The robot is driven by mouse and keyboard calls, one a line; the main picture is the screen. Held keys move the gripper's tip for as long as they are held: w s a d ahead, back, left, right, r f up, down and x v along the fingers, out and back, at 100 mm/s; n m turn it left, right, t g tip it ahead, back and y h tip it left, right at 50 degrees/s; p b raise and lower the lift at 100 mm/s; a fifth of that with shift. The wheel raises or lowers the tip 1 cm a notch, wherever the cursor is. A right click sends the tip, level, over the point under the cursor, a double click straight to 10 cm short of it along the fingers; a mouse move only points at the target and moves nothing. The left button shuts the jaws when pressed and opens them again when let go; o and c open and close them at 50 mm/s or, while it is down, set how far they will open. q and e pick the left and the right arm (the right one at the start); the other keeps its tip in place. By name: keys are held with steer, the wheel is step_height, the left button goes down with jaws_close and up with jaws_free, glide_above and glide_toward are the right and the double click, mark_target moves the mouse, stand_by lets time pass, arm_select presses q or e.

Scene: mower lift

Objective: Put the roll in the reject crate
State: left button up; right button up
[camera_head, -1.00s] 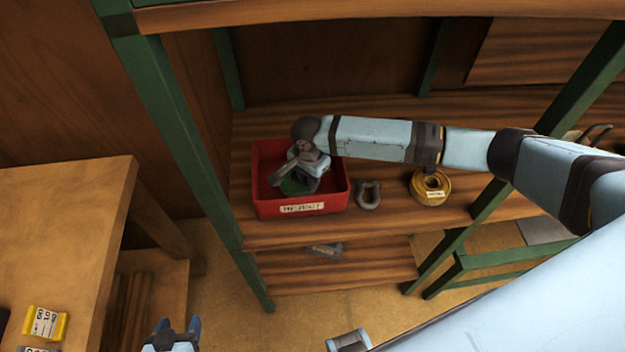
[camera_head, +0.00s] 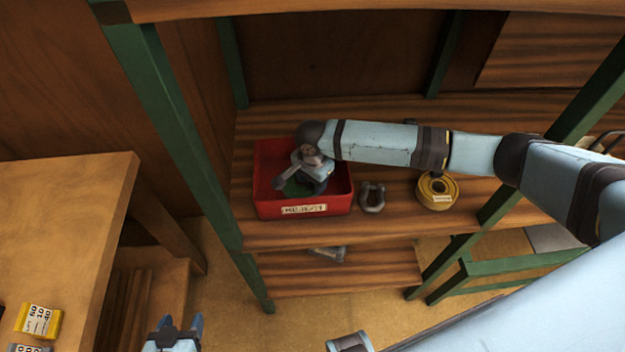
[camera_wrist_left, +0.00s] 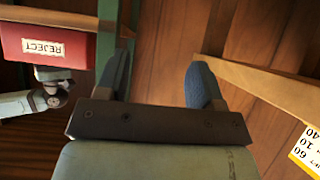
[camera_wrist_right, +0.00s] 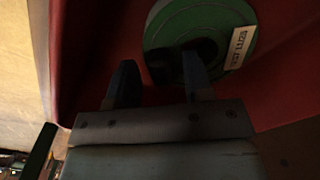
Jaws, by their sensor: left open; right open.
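The red reject crate (camera_head: 265,206) stands on the shelf board; its label shows in the left wrist view (camera_wrist_left: 75,30). A green roll (camera_wrist_right: 218,18) with a printed label lies inside the crate, with a sliver of green (camera_head: 292,188) visible in the head view. My right gripper (camera_wrist_right: 158,72) is open at the crate, its fingers over the roll's near side; I cannot tell whether they touch it. A yellow roll (camera_head: 450,187) with a label lies on the same board to the right, partly behind my right arm. My left gripper (camera_head: 180,322) is open and empty, low in front.
A grey shackle (camera_head: 372,197) stands between the crate and the yellow roll. A metal piece (camera_head: 328,254) lies on the lower board. Green posts (camera_head: 165,130) frame the shelf. A wooden table (camera_head: 70,215) at left holds a yellow numbered block (camera_head: 38,320).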

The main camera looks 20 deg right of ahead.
step_height(320, 180, up, 8)
steer(key=p, duration=0.9)
steer(key=shift+f, duration=0.15)
steer(key=s+a+n+t+y+p, duration=0.2)
steer(key=s+a+n+t+y, duration=0.35)
steer(key=s+a+n, duration=0.35)
arm_select(q)
step_height(320, 180, up, 9)
steer(key=shift+s+a+r+n+y, duration=0.2)
steer(key=shift+a+n+y, duration=0.1)
steer(key=shift+a, duration=0.15)
arm_select(e)
steer(key=s+d+f+n+t+h, duration=0.1)
steer(key=s+d+n+t, duration=0.4)
steer(key=s+d, duration=0.6)
steer(key=shift+s+f+n+h, duration=0.35)
steer(key=shift+s+h, duration=0.5)
steer(key=shift+s, duration=0.3)
arm_select(q)
steer(key=shift+w+r, duration=0.15)
steer(key=shift+r, duration=0.05)
arm_select(e)
steer(key=shift+a, duration=0.1)
